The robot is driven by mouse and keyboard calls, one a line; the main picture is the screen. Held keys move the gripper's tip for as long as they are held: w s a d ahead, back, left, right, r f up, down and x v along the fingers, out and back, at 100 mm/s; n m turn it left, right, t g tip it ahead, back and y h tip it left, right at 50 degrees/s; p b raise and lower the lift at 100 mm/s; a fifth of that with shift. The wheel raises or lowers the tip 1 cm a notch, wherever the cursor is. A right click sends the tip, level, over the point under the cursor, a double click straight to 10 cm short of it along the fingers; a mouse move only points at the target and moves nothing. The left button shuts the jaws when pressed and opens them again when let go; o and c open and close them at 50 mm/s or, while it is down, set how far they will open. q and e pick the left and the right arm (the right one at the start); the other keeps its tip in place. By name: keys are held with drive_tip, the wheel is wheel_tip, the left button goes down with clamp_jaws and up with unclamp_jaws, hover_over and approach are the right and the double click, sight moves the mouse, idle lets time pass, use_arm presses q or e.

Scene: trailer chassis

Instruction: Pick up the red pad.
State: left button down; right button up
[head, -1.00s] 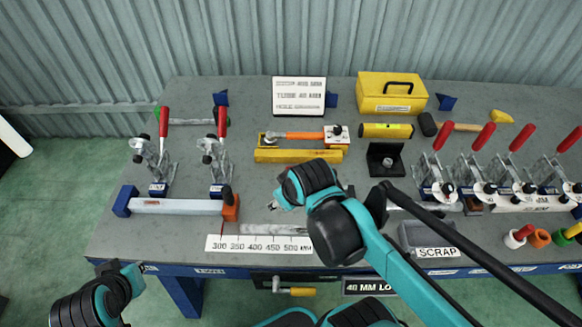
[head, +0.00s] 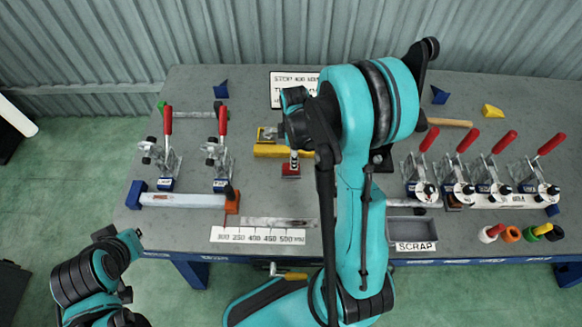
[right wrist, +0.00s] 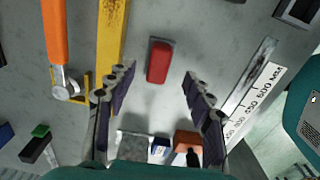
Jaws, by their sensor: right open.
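The red pad (head: 291,171) lies on the grey bench, left of my right arm in the head view, just in front of a yellow bar. In the right wrist view the red pad (right wrist: 159,62) is a rounded red block on a thin grey base. My right gripper (right wrist: 160,75) is open, its two dark fingers on either side of the pad's line, with clear gaps to it. Nothing is between the fingers. In the head view my right arm largely hides this gripper. My left arm shows at the lower left, but its gripper fingers do not show.
The yellow bar (right wrist: 113,40) and an orange-handled tool (right wrist: 54,35) lie left of the pad in the wrist view. A ruler plate (head: 258,236) lies at the bench front. Toggle clamps (head: 217,160) stand left, with more at right. A scrap tray (head: 410,226) sits front right.

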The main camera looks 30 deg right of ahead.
drive_tip(key=f, duration=0.2)
drive_tip(key=f+b, duration=0.1)
drive_tip(key=f, duration=0.1)
drive_tip(key=a+f+b, duration=0.1)
drive_tip(key=f, duration=0.2)
drive_tip(key=shift+w, duration=0.25)
drive_tip(key=shift+d, duration=0.1)
clamp_jaws()
